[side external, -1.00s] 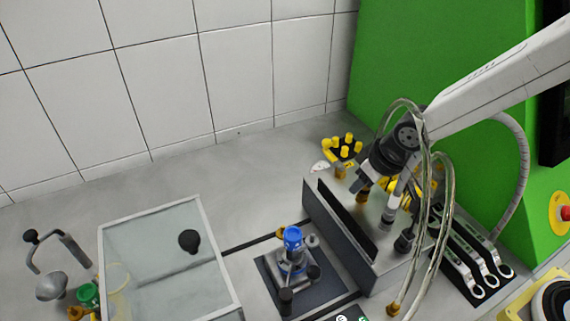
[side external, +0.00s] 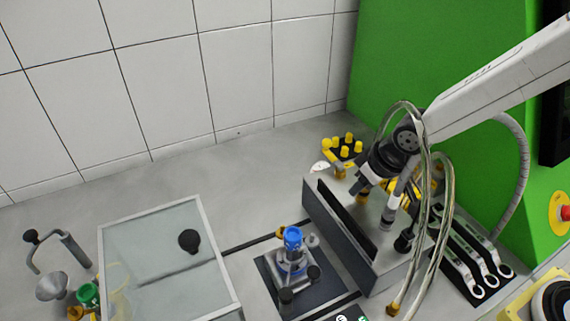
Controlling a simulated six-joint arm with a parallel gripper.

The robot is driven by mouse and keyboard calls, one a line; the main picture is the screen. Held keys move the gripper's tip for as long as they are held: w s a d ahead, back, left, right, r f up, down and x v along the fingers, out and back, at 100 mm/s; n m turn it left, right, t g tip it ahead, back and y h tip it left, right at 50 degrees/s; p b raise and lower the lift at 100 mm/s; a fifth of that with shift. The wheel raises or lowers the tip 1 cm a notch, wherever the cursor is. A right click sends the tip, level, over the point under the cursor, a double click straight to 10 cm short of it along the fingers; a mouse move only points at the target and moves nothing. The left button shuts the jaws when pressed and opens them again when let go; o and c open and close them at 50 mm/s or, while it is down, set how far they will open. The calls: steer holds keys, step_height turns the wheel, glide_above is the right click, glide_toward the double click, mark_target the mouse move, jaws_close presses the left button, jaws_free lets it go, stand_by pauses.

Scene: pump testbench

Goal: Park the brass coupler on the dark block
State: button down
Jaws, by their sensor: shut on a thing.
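My gripper (side external: 363,190) is at the right, over the far side of the grey block with a dark slanted face (side external: 318,222), which looks like the dark block. It is shut on a small brass-coloured piece (side external: 361,198) that appears to be the brass coupler; its lower end is close to the block's top, and I cannot tell whether they touch. Clear braided hoses (side external: 446,200) loop down beside my wrist and cover part of the block's right side. Another brass-coloured end (side external: 393,309) shows at the foot of the hoses.
A blue-topped pump (side external: 292,240) stands on a dark plate left of the block. A glass-lidded box (side external: 150,260) is further left. Yellow knobs (side external: 345,147) stand behind, and wrenches (side external: 465,270) lie on a dark rack at right. Bare bench lies behind the box.

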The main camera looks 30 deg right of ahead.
steer(key=shift+f, duration=0.1)
stand_by(0.3)
steer(key=shift+c, duration=1.7)
jaws_free()
steer(key=shift+r, duration=3.5)
steer(key=shift+d, duration=0.1)
steer(key=shift+m+h, duration=0.4)
steer(key=shift+m, duration=0.2)
steer(key=d, duration=0.1)
steer(key=w+d+f, duration=0.1)
steer(key=d, duration=0.1)
steer(key=d+f, duration=0.1)
steer(key=d, duration=0.1)
steer(key=shift+w+f, duration=0.2)
steer(key=shift+w, duration=0.1)
steer(key=s+d+f+m+g, duration=0.1)
steer(key=s+d+f, duration=0.1)
steer(key=s, duration=0.4)
steer(key=s+d+f, duration=0.2)
steer(key=s+d, duration=0.3)
steer(key=shift+s+d+f+m+g, duration=0.25)
steer(key=shift+s+m+g, duration=0.1)
steer(key=shift+m+g, duration=0.05)
